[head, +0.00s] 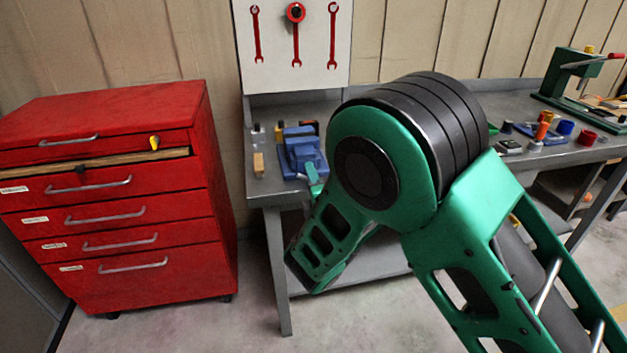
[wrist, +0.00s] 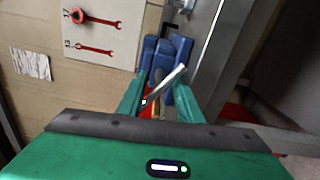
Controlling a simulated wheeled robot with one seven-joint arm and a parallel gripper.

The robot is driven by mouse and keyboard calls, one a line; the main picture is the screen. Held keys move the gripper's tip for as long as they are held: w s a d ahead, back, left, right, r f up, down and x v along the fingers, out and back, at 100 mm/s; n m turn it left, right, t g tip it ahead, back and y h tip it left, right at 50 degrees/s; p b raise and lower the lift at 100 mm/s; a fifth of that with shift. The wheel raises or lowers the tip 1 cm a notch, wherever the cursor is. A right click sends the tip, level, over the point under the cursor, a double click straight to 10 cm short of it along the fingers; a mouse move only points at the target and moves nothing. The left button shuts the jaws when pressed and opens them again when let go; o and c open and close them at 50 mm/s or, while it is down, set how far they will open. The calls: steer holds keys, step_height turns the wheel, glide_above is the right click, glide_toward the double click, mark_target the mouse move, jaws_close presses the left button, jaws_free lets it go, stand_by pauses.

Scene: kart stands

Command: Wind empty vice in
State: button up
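The blue vice (head: 302,150) sits on the left end of the grey bench, and it also shows in the wrist view (wrist: 163,58) beyond the fingers. A silver bar (wrist: 168,82), which looks like the vice's handle, runs slanted across the space between the fingers. My gripper (wrist: 160,84) is open, with one green finger on each side of this bar. I cannot tell whether either finger touches it. In the head view my green arm hides most of the gripper. The gap between the vice jaws cannot be made out.
A wooden-handled item (head: 258,164) lies left of the vice. Red wrenches hang on a white board (head: 283,78) behind it. A red drawer cabinet (head: 120,190) stands left, its top drawer partly open. A green press (head: 572,80) and small coloured parts occupy the bench's right side.

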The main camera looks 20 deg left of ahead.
steer(key=v, duration=1)
steer(key=shift+s+d, duration=0.2)
steer(key=shift+s, duration=0.1)
